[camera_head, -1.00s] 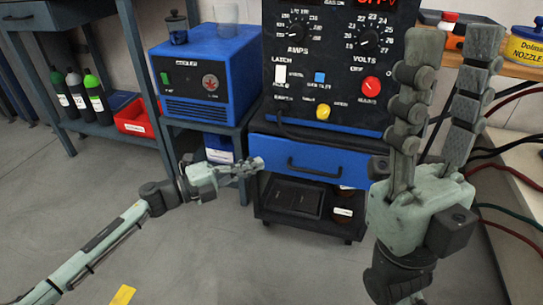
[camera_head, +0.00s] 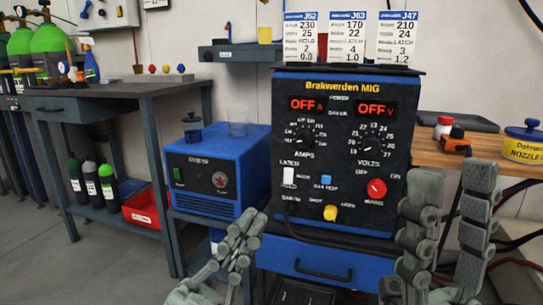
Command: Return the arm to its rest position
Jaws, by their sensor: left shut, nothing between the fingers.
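My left gripper (camera_head: 252,220) is at the lower middle, in front of the gap between the blue cooler box and the welder. Its grey fingers point up and are together, with nothing seen between them. Its arm runs off the bottom edge. My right gripper (camera_head: 451,182) is at the lower right, in front of the welder's right side and the wooden bench. Its two fingers stand upright and apart, with nothing between them. Its base is cut off by the bottom edge.
The Brakwerden MIG welder (camera_head: 343,115) stands on a cart with a blue drawer (camera_head: 325,262). The blue box (camera_head: 213,180) is left of it. A dark workbench (camera_head: 115,92) is at left, above a red bin (camera_head: 142,207). A wooden bench (camera_head: 432,155) is at right.

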